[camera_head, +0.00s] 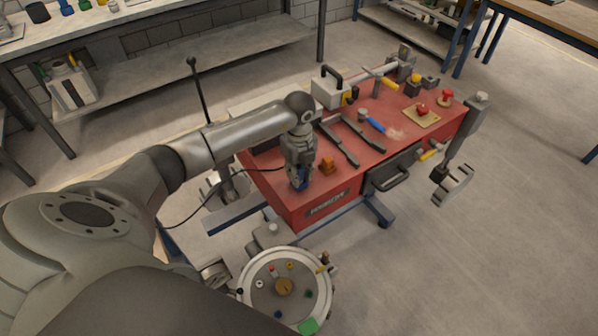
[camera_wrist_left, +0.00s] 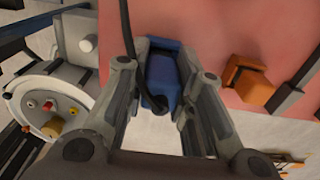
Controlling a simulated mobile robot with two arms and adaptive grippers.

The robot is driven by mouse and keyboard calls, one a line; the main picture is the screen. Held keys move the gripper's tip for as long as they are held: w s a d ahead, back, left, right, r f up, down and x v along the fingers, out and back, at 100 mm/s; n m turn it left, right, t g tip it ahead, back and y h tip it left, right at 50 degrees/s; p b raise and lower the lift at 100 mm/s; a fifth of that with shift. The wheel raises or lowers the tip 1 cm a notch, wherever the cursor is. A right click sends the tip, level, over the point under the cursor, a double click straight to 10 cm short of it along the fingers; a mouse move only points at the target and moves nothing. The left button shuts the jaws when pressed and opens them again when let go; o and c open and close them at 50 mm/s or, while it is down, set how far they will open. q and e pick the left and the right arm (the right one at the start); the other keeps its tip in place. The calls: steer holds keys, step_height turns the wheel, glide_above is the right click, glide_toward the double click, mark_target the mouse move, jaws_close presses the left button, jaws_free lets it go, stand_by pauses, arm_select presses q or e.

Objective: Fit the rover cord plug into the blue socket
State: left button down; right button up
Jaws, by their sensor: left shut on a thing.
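My left gripper (camera_head: 299,186) is low over the near left corner of the red bench top. Its fingers are shut around the black cord end (camera_wrist_left: 159,104), which shows between them in the left wrist view. The plug itself is mostly hidden by the fingers. The blue socket (camera_wrist_left: 165,72) is a blue block on the red top, directly at the fingertips. I cannot tell whether the plug is inside it. The black cord (camera_head: 230,180) runs left from the gripper in a sagging curve. My right gripper is not in view.
An orange block (camera_head: 327,165) sits just right of the gripper; it also shows in the left wrist view (camera_wrist_left: 249,82). Dark bars (camera_head: 340,143) and a blue-handled tool (camera_head: 376,125) lie beyond. A round white-rimmed dish (camera_head: 244,290) with coloured pieces stands in front of the bench.

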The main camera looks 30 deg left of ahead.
arm_select(q)
steer(key=shift+f+b, duration=0.4)
steer(key=shift+f, duration=0.2)
steer(key=c, duration=0.7)
jaws_free()
steer(key=shift+r, duration=0.15)
steer(key=shift+r+p, duration=0.55)
steer(key=shift+p, duration=0.05)
steer(key=shift+r+p, duration=2.5)
steer(key=shift+r, duration=0.85)
steer(key=shift+f, duration=0.15)
